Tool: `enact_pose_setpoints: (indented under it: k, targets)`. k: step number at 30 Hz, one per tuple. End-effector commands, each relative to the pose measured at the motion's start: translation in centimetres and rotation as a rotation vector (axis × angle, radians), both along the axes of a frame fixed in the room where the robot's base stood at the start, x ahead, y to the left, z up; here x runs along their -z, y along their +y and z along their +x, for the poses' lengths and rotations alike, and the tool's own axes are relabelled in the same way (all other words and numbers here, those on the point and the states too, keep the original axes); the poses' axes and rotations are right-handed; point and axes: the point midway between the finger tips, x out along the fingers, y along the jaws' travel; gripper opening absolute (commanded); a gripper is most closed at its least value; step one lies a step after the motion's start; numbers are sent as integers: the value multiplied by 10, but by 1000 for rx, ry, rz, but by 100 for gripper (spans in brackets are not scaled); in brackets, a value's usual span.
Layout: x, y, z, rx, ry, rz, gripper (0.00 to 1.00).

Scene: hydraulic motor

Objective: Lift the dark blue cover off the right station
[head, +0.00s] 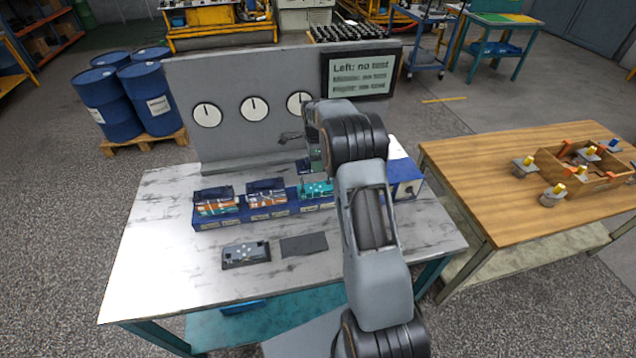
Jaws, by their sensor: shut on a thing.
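The right station (317,189) is at the right end of a blue rack (240,217) on the metal bench. Its teal top with small holes is visible. My gripper (315,163) is just above and behind it, partly hidden by my own arm. It is shut on a small dark blue piece (303,166), which looks like the cover; its outline is mostly hidden.
A grey panel (235,85) with three round gauges and a screen (360,73) stands behind. A dark plate with holes (245,254) and a flat dark mat (304,245) lie in front. The bench's left side is clear. A wooden table (470,170) stands right.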

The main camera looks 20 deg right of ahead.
Motion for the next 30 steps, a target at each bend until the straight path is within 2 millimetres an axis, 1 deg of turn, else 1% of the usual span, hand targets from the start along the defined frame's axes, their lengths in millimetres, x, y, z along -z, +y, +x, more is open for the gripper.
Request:
enact_pose_setpoints:
  k: [1,3,13,27,30]
  targets:
    - [-6,0,1,0,-3,-1,10]
    - [-11,0,1,0,-3,-1,10]
    - [-27,0,1,0,-3,-1,10]
    - [-29,0,0,-1,-2,0,10]
    - [-26,3,-1,-33,-1,0,10]
